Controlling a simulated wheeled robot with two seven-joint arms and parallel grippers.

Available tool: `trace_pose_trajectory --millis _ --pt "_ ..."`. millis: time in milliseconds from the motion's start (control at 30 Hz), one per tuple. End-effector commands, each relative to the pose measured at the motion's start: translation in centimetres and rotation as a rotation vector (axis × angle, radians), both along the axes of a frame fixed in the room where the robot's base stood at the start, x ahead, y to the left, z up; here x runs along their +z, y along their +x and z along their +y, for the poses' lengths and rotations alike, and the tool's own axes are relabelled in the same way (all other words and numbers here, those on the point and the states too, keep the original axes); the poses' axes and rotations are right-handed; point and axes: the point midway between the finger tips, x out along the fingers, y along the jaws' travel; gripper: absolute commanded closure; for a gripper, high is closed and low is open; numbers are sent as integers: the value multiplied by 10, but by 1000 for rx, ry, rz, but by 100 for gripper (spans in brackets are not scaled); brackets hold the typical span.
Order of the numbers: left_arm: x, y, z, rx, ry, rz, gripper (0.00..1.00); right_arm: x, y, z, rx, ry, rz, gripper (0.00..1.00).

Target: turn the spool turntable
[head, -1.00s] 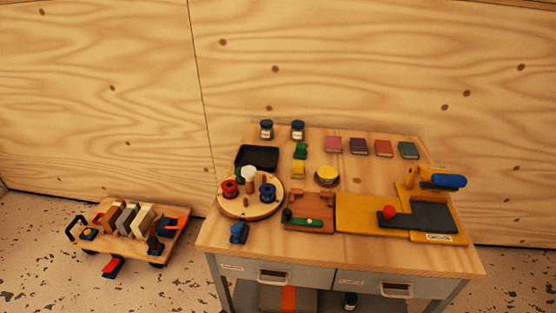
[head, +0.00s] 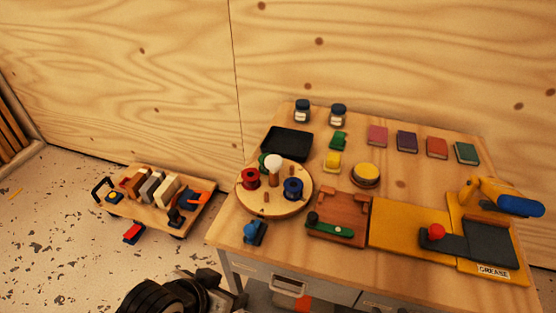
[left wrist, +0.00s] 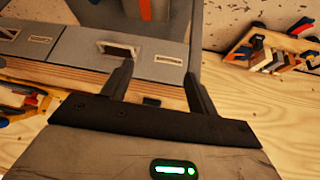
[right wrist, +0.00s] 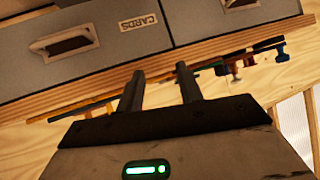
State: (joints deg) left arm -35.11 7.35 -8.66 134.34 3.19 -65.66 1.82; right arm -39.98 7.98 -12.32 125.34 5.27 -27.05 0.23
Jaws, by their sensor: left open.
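The spool turntable (head: 284,205) is a round wooden disc at the left of the table in the head view. On it stand a red spool (head: 250,178), a blue spool (head: 293,188), a white-topped piece (head: 274,162) and a green piece partly hidden behind it. Short wooden pegs show on the disc. My left gripper (left wrist: 158,70) is open and empty in the left wrist view, in front of the drawer fronts. My right gripper (right wrist: 160,72) is open and empty in the right wrist view, near the table edge. Neither touches the turntable.
The table (head: 235,232) also carries a black tray (head: 287,142), a brown fixture (head: 337,220), a blue clamp-like piece (head: 254,232), a yellow board (head: 410,228), jars and coloured blocks. A low wooden cart (head: 155,205) stands on the floor at left.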

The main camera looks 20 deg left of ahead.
Motion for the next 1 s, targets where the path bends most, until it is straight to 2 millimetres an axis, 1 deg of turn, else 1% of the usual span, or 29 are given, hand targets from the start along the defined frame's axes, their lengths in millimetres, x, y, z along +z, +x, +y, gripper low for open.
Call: trace_pose_trajectory --millis 33,100,167,267,467,567,667,700,767,800,900,1000 --pt "-3 -2 2 20 -9 30 41 -5 -1 1 0 4 -1 64" --pt "-4 -7 5 65 -48 87 41 -7 -1 1 0 8 -3 64" --pt "-4 -7 1 131 -133 133 41 -9 -1 2 0 13 -6 64" --pt "-1 -1 -10 237 -297 170 41 -6 0 2 -1 19 -12 64" --pt "9 22 -30 458 -671 220 41 -2 1 3 -3 25 -21 64" --pt "19 38 -38 592 -901 255 41 -2 1 3 -3 25 -21 64" --pt "32 59 -40 756 -1181 314 41 -2 1 3 -3 25 -21 64" --pt "40 69 -39 830 -1315 346 41 -2 1 3 -3 25 -21 64" --pt "52 84 -33 952 -1530 408 41 -3 1 3 -4 25 -21 64" --pt "60 95 -26 1034 -1679 456 41 -3 1 3 -4 25 -21 64" --pt "76 117 -4 1208 -2022 588 41 -3 1 3 -3 25 -20 64" --pt "86 131 17 1322 -2273 702 41 -3 1 2 -3 25 -20 64"
